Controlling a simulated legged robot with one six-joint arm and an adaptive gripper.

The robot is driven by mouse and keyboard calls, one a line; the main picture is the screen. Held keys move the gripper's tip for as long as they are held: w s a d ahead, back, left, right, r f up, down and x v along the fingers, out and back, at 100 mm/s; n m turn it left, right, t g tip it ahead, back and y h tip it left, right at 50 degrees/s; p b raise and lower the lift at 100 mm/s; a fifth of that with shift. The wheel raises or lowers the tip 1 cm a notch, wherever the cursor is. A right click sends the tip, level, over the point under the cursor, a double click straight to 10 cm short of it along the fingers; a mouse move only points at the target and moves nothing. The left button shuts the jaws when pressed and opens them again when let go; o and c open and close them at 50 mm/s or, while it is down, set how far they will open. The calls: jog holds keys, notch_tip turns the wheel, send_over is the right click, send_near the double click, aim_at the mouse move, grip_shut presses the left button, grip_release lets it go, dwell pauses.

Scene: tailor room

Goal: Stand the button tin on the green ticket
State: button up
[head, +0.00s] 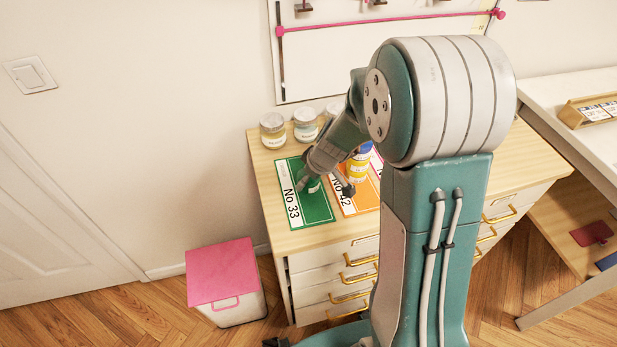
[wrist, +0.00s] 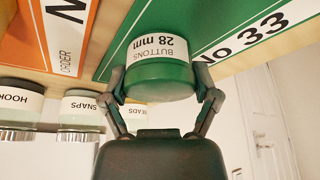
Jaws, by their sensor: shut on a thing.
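The button tin (wrist: 160,72) is green with a white label reading "BUTTONS 28 mm". My gripper (wrist: 164,90) is shut on it, one finger on each side. In the head view the tin (head: 313,186) is small and partly hidden by my gripper (head: 317,180). The green ticket (head: 316,211), marked No 33, lies on the cabinet top. It also fills the upper part of the wrist view (wrist: 205,22). The tin is over or on this ticket; I cannot tell whether its base touches.
An orange ticket (head: 350,205) marked No 42 lies to the right, with a yellow container (head: 357,168) on it. Several lidded jars (head: 273,130) stand along the back of the cabinet top (head: 262,163). A pink-lidded bin (head: 220,272) stands on the floor at left.

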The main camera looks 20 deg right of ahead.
jog(key=shift+f, duration=0.1)
jog(key=o, duration=1)
jog(key=shift+o, duration=0.2)
jog(key=v, duration=1.2)
jog(key=s+a+r+m+t+h, duration=0.1)
jog(key=s+r+m, duration=0.2)
jog(key=s, duration=0.6)
jog(key=s+a+r+m+h, duration=0.1)
jog(key=s+r+m, duration=0.3)
jog(key=s+r, duration=0.3)
jog(key=s, duration=0.3)
jog(key=shift+s+a+r+t+h, duration=0.15)
jog(key=shift+a+t+h, duration=0.25)
